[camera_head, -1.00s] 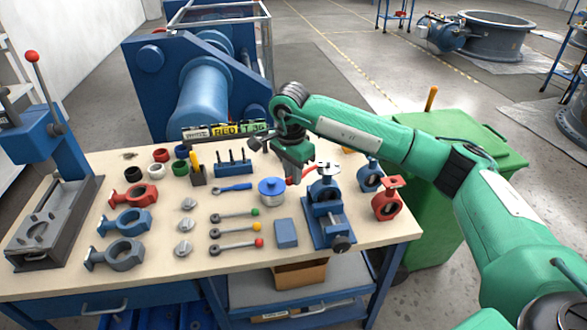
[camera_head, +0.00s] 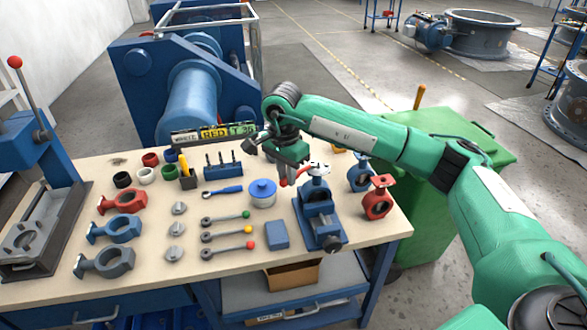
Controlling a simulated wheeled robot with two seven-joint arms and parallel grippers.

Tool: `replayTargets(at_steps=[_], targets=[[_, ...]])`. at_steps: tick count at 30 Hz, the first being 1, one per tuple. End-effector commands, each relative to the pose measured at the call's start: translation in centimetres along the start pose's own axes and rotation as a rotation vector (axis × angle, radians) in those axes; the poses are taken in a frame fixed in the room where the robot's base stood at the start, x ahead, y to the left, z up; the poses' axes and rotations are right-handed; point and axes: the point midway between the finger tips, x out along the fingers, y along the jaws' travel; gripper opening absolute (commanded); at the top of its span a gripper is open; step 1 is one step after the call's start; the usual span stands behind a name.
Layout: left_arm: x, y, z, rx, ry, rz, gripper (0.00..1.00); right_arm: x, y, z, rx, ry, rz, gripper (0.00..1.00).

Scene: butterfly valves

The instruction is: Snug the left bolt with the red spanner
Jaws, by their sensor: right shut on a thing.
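My right gripper (camera_head: 289,172) hangs over the back of the workbench and is shut on the red spanner (camera_head: 304,173). Only short red parts of the spanner show beside and below the fingers. Its far end lies close to a white valve part (camera_head: 319,167) with small dark marks, on top of the blue vise (camera_head: 319,208). The bolts are too small to tell apart, and I cannot tell whether the spanner touches one. My left gripper is not in view.
A blue-lidded pot (camera_head: 262,193) stands left of the vise. Red (camera_head: 379,198) and blue (camera_head: 361,174) valve bodies stand at its right. A blue block (camera_head: 277,235) and several ball-ended rods lie in front.

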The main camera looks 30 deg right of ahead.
Motion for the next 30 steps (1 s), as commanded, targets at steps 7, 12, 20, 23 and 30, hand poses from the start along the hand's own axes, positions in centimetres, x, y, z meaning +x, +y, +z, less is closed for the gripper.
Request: replayTargets(at_steps=[7, 12, 20, 23, 30], targets=[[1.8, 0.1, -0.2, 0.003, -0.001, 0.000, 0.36, 1.1, 0.0, -0.4, 0.009, 0.007, -0.001, 0.00], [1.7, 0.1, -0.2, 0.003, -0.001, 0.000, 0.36, 0.7, 0.0, -0.3, 0.007, 0.006, -0.001, 0.00], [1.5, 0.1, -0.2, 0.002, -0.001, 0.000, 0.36, 0.3, 0.0, -0.2, 0.005, 0.004, -0.002, 0.00], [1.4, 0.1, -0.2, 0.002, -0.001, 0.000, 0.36, 0.2, 0.0, -0.2, 0.003, 0.003, -0.002, 0.00], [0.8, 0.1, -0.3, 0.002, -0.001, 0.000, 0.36, -1.2, -0.1, -0.1, 0.001, 0.001, -0.004, 0.00]])
